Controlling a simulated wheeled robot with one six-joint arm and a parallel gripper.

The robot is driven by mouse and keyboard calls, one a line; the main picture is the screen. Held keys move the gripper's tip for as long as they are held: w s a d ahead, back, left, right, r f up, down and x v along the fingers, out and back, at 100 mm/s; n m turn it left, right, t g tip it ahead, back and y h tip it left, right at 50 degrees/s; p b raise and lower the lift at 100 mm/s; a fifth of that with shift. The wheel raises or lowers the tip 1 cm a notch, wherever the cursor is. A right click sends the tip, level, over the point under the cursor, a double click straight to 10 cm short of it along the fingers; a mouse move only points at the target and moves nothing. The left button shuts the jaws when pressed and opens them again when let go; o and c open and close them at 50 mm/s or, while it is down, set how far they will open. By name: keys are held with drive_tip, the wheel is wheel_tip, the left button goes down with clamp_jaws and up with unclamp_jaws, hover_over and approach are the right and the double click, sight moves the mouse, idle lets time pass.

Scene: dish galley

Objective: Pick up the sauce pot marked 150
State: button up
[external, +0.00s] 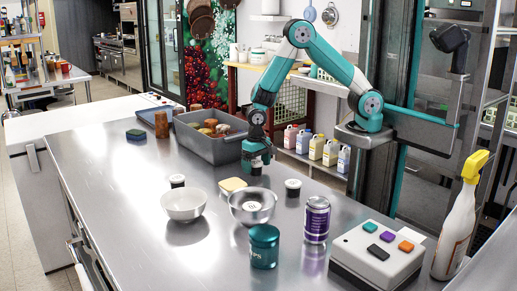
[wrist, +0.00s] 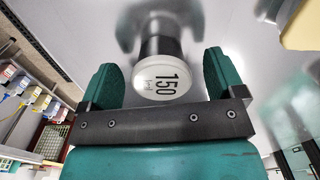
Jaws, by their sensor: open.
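The sauce pot marked 150 (wrist: 166,80) has a pale lid with black print and a dark body. In the wrist view it stands upright on the steel counter, framed between the two teal fingers of my gripper (wrist: 160,82), with gaps on both sides. My gripper is open and holds nothing. In the external view my gripper (external: 256,167) points down over the counter, in front of the grey tub. Two small dark pots with white lids, one left (external: 177,181) and one right (external: 293,187), also show there; their marks are unreadable. I cannot tell if either is the 150 pot.
A purple can (external: 316,220), a teal canister (external: 264,246) and a button box (external: 378,255) stand in front. The grey tub (external: 208,143) is behind.

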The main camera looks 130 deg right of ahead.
drive_tip(key=shift+f, duration=0.25)
drive_tip(key=c, duration=1)
drive_tip(key=shift+r, duration=0.1)
